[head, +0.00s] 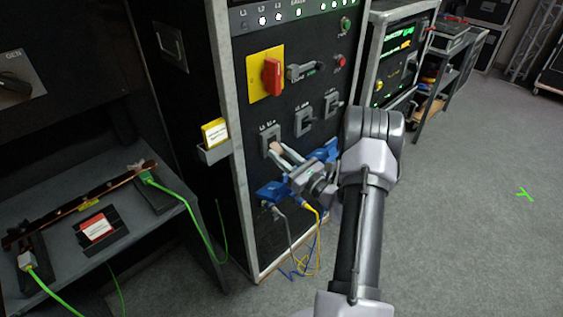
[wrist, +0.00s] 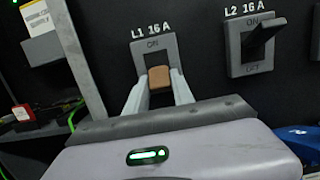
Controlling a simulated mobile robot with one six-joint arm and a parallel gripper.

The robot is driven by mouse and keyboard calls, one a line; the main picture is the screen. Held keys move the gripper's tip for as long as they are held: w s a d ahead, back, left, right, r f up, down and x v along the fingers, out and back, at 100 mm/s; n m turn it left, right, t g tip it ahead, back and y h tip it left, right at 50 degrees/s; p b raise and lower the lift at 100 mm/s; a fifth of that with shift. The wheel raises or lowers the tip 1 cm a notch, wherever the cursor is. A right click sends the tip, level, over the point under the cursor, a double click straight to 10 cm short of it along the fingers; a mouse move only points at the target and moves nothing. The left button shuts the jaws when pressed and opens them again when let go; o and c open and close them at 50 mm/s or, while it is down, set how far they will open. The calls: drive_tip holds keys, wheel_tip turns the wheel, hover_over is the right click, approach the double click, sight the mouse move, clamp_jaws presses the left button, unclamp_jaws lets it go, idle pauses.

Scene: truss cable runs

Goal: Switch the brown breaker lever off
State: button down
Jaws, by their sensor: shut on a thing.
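The brown breaker lever (wrist: 159,77) sits in the grey frame marked L1 16 A (wrist: 168,46), with ON printed above it. In the head view the lever (head: 276,147) shows small at the front panel. My gripper (wrist: 159,88) has one pale finger on each side of the lever and is shut on it. In the head view my gripper (head: 281,153) reaches the panel from the lower right. The lower part of the L1 frame is hidden behind my gripper, so I cannot tell the lever's exact tilt.
A black L2 breaker lever (wrist: 263,38) stands close on the right, with another breaker (head: 332,104) beyond it. A red rotary switch (head: 272,76) is above. Blue connectors (head: 272,191) with hanging cables are below. A yellow card holder (head: 214,138) juts out at left.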

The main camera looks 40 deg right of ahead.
drive_tip(key=c, duration=1.1)
unclamp_jaws()
drive_tip(key=p+v, duration=0.4)
drive_tip(key=v, duration=1.3)
drive_tip(key=shift+s, duration=0.3)
